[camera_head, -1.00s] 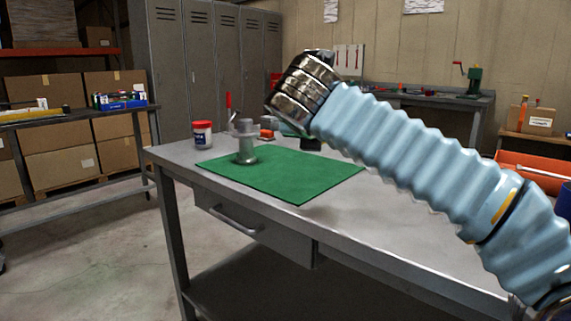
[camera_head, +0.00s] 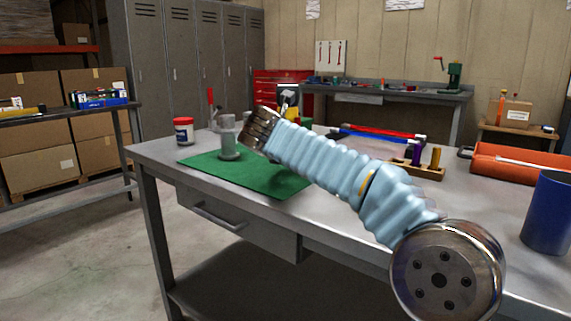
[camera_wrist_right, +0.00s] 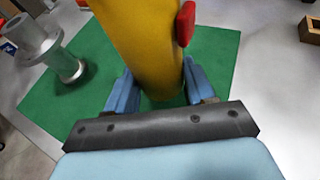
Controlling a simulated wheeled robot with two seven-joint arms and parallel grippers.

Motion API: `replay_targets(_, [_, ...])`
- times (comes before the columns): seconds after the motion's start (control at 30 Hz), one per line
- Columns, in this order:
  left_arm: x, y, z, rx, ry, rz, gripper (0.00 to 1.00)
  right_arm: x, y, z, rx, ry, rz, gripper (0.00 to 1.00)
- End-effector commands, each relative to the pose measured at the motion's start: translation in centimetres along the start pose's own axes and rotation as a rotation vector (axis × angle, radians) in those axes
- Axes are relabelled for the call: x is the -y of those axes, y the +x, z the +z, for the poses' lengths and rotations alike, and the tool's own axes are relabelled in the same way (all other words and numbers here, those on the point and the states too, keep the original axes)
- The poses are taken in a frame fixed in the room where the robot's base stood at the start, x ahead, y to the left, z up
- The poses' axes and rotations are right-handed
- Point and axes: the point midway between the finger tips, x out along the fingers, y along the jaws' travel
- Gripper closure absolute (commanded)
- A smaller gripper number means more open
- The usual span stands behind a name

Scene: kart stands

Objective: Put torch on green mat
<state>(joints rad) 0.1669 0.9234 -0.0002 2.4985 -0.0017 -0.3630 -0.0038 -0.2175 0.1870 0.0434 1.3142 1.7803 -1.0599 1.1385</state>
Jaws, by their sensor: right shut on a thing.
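The torch (camera_wrist_right: 145,40) is yellow with a red button on its side. My right gripper (camera_wrist_right: 160,92) is shut on it, with one blue finger on each side. In the right wrist view the green mat (camera_wrist_right: 215,55) lies below the torch; whether they touch is not clear. In the head view the green mat (camera_head: 235,174) lies on the grey workbench, and my right arm reaches over its back right part, hiding my gripper and most of the torch. My left gripper is not in view.
A grey flanged metal part (camera_head: 228,140) stands upright on the mat's left part, also in the right wrist view (camera_wrist_right: 50,50). A red-lidded jar (camera_head: 184,131) stands left of the mat. A wooden block with coloured pieces (camera_head: 418,168) and a blue cylinder (camera_head: 547,212) stand at right.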

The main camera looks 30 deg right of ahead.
Motion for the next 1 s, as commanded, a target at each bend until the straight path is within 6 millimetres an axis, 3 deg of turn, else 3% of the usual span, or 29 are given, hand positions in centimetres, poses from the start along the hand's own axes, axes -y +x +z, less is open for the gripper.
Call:
replay_targets(0.2, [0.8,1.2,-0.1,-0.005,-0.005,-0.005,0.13,-0.3,2.2,-3.3,0.000,-0.003,0.000,0.87])
replay_targets(0.6, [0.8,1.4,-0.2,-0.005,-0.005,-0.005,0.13,-0.3,2.4,-3.9,0.000,-0.001,0.000,0.87])
replay_targets(0.63, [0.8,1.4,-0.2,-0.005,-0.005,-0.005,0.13,-0.3,2.5,-3.9,-0.001,-0.001,0.000,0.45])
replay_targets(0.8, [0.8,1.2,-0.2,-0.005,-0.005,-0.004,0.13,-0.3,2.4,-3.8,-0.001,-0.001,0.000,0.19])
replay_targets(1.0, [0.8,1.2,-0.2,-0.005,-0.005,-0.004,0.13,-0.3,2.4,-3.8,-0.001,-0.001,0.000,0.19])
